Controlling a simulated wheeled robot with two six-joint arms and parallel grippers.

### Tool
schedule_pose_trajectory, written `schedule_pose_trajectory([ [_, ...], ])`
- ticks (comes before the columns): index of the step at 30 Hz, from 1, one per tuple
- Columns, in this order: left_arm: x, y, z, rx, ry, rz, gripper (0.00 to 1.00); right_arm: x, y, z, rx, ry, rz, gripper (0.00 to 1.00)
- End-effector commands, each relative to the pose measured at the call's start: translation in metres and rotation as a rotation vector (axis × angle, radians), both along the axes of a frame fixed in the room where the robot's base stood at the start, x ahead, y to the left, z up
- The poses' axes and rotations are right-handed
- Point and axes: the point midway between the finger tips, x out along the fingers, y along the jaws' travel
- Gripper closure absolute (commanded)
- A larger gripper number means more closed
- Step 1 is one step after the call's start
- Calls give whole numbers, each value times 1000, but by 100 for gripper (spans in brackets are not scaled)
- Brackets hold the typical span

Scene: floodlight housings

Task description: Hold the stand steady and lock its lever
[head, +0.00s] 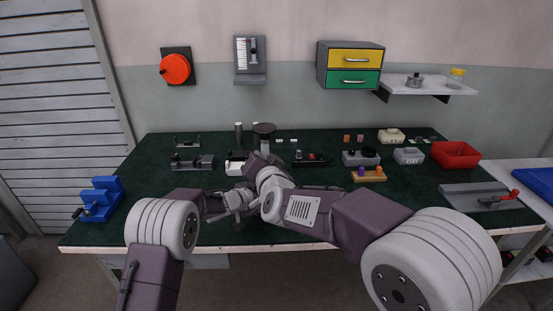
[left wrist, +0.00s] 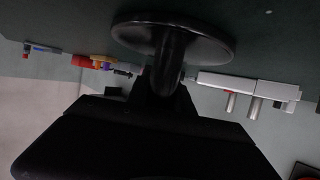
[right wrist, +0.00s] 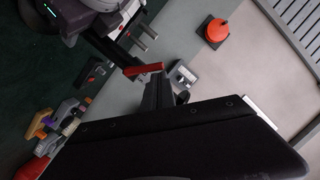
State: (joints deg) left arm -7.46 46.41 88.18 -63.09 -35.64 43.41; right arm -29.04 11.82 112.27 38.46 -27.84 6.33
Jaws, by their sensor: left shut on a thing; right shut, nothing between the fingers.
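The stand shows in the left wrist view as a dark round disc (left wrist: 205,35) with a short post. My left gripper (left wrist: 167,88) is shut on that post, with the disc beyond its fingertips. In the head view a dark round-topped piece (head: 264,128), seemingly the stand's upper part, rises behind my arms; the rest is hidden. A red bar (right wrist: 143,69), seemingly the lever, lies at the fingertips of my right gripper (right wrist: 155,82). That gripper is shut with nothing between its fingers. I cannot tell whether it touches the bar.
The green bench (head: 130,220) holds several small fixtures behind my arms. A blue stepped block (head: 99,199) is at the left. A red bin (head: 456,155) and a grey plate with a red handle (head: 470,197) are at the right.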

Motion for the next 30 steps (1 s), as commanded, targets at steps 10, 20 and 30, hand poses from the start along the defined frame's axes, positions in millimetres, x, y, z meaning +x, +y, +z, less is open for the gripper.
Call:
schedule_pose_trajectory([
  [10,0,0,0,0,0,-1,100,-1,15,-10,-289,-13,3,100],
  [20,0,0,0,0,0,-1,100,-1,17,-11,-297,-15,1,100],
  [30,0,0,0,-1,1,-1,100,-23,5,33,-295,-17,5,100],
])
